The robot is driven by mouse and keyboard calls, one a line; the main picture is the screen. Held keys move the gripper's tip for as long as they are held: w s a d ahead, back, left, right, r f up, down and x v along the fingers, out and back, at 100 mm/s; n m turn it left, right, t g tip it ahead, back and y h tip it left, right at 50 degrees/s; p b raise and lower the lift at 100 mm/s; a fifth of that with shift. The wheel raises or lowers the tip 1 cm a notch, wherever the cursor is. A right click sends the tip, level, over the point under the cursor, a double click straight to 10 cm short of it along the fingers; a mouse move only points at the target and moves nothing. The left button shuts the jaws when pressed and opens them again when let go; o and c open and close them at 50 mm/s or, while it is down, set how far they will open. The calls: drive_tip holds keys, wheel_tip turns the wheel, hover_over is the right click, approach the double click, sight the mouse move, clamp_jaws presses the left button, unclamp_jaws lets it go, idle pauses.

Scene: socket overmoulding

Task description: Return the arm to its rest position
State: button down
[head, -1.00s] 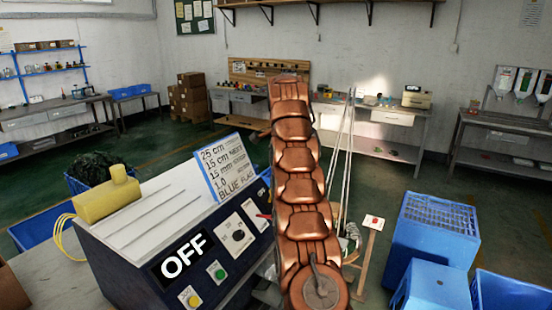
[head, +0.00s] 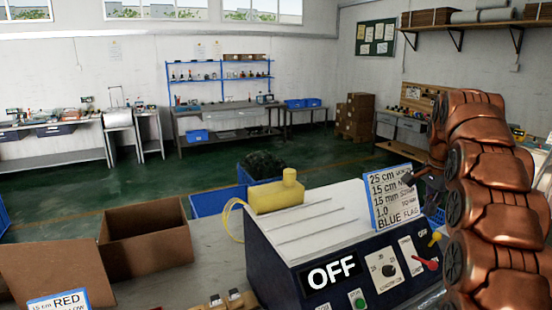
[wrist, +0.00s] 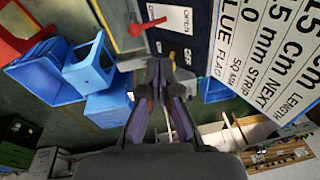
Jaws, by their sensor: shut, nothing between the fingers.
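My copper-coloured arm (head: 490,190) stands raised at the right edge of the head view, its links stacked upright and partly cut off by the frame. In the wrist view my gripper (wrist: 162,100) is shut and empty, its dark fingers together in front of the machine panel. The machine (head: 345,255) with the "OFF" display stands left of the arm in the head view. Its red lever also shows in the wrist view (wrist: 146,24), ahead of and left of the fingers. Whether the gripper touches anything is not clear.
The instruction sign (head: 392,197) stands on the machine and fills the upper right of the wrist view. An open cardboard box (head: 147,245) is on the bench at left. Blue crates (wrist: 55,65) lie left in the wrist view.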

drive_tip(key=s+a+f+n+g, duration=0.25)
drive_tip(key=s+a+n, duration=0.45)
drive_tip(key=s+a, duration=0.85)
drive_tip(key=s+a+f+n, duration=0.2)
drive_tip(key=s+f, duration=0.2)
drive_tip(key=s, duration=0.5)
drive_tip(key=s+a+f+n, duration=0.2)
drive_tip(key=s+f+n, duration=0.1)
drive_tip(key=s, duration=0.6)
drive_tip(key=s+a+f+n+g+y, duration=0.1)
drive_tip(key=s+a+f+n, duration=0.1)
drive_tip(key=s+f, duration=0.3)
drive_tip(key=s, duration=0.4)
drive_tip(key=shift+s, duration=0.4)
